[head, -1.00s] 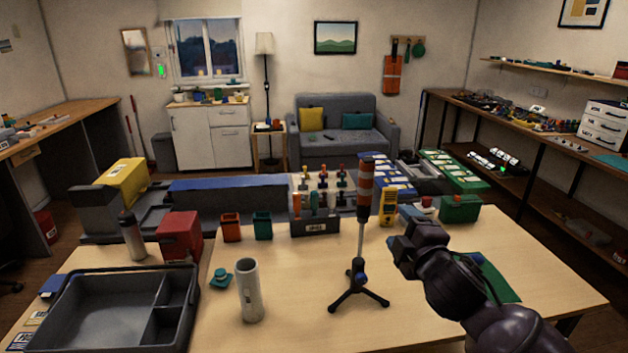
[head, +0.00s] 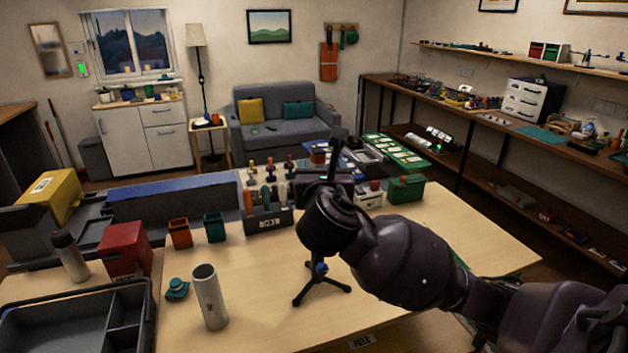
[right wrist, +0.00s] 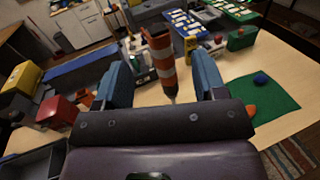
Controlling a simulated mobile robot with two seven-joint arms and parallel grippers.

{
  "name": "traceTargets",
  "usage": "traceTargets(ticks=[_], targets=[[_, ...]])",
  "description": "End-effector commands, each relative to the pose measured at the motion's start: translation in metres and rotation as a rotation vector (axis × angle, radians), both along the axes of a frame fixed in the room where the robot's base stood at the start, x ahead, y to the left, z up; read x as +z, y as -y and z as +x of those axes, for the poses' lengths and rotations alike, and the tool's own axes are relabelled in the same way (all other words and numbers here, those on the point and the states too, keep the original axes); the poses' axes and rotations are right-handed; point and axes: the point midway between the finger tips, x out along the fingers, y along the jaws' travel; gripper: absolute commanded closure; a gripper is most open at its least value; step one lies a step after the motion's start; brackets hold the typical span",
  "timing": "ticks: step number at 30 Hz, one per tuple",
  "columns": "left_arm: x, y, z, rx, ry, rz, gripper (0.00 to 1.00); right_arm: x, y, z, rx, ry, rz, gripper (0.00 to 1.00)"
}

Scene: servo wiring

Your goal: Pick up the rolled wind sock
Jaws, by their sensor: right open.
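The rolled wind sock (right wrist: 162,56) is orange and white striped and stands upright on a thin pole. In the right wrist view it shows between my two blue fingers, apart from both. In the head view my right arm hides it; only the dark tripod stand (head: 321,288) shows below on the table. My right gripper (head: 335,165) is open, in front of the sock, with fingers on either side in the right wrist view (right wrist: 163,78). I cannot tell how deep the sock is between them. My left gripper is not in view.
A white cylinder (head: 210,298) and a teal cap (head: 177,289) stand left of the tripod. A dark tool holder (head: 268,218), orange bin (head: 180,233) and green bin (head: 215,227) are behind. A grey tray (head: 50,320) is at front left. A green mat (right wrist: 262,95) lies right.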

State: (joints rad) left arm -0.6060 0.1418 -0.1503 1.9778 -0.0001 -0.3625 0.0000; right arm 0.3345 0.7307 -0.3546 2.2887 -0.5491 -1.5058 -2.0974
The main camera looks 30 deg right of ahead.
Motion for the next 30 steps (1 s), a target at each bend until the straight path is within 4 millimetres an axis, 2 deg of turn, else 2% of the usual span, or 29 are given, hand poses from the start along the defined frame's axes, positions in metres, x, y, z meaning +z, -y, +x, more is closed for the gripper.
traceTargets(ticks=[10,19,30], targets=[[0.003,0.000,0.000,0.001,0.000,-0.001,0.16,0.001,0.022,0.036,0.000,-0.007,-0.013,0.36],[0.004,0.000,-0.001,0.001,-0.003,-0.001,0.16,0.000,0.032,0.054,0.002,-0.007,-0.011,0.36],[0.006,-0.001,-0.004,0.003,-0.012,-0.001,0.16,-0.002,0.054,0.091,0.003,-0.006,-0.010,0.36]])
